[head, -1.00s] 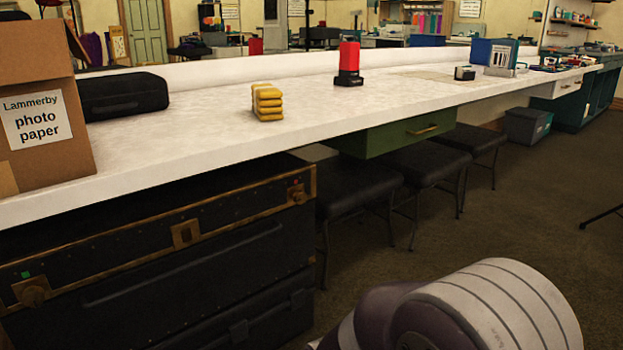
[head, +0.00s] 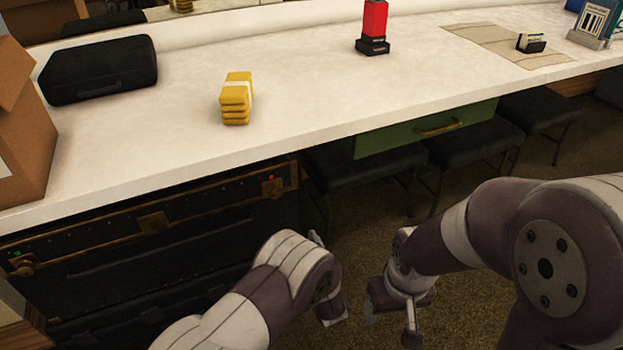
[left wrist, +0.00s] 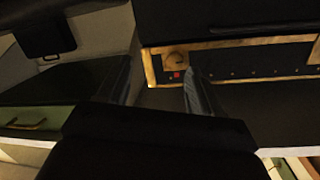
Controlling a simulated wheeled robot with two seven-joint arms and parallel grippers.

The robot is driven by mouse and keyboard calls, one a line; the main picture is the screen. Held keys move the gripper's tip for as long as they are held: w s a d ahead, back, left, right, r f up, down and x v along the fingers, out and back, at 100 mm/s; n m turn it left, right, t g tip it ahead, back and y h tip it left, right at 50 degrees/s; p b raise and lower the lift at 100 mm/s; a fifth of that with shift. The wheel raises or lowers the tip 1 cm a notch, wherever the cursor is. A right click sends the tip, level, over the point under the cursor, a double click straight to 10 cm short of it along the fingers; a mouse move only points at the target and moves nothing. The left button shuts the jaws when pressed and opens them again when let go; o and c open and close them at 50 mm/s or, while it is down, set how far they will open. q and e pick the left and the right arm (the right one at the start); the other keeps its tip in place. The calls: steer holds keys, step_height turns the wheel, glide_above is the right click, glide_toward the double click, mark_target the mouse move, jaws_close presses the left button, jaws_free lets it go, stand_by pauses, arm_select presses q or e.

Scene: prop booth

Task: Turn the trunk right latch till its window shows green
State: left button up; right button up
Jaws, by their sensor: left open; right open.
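The dark trunk (head: 215,222) with brass trim stands under the counter. Its right latch (head: 272,188) is a round brass knob at the right end of the trim, with a red window (head: 271,178) above it. In the left wrist view the right latch (left wrist: 176,58) and its red window (left wrist: 177,75) appear upside down, close to one fingertip. My left gripper (head: 317,239) is open and empty, apart from the latch, to its lower right; my wrist hides most of it. It also shows in the left wrist view (left wrist: 158,78). My right gripper (head: 392,316) is open and empty, farther right.
The trunk's left latch (head: 22,268) has a green window. The white counter (head: 300,75) overhangs the trunk, carrying a yellow bundle (head: 236,100), a black case (head: 98,68) and a cardboard box (head: 35,130). Black stools (head: 365,165) and a green drawer (head: 425,128) are right of the trunk.

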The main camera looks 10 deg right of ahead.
mark_target(276, 195)
arm_select(q)
steer(key=shift+t+y, duration=0.7)
steer(key=shift+y, duration=0.1)
steer(key=r+b+x, duration=0.1)
steer(key=x, duration=0.3)
steer(key=a+r+b+x, duration=0.1)
steer(key=b+x, duration=0.1)
steer(key=x, duration=0.2)
steer(key=b+x, duration=0.1)
steer(key=x, duration=0.3)
steer(key=shift+a+r+b, duration=0.2)
steer(key=shift+r+b, duration=0.15)
steer(key=shift+r, duration=0.05)
steer(key=shift+w+a+r, duration=0.1)
steer(key=shift+w+r, duration=0.1)
steer(key=shift+w, duration=0.2)
steer(key=c, duration=1.1)
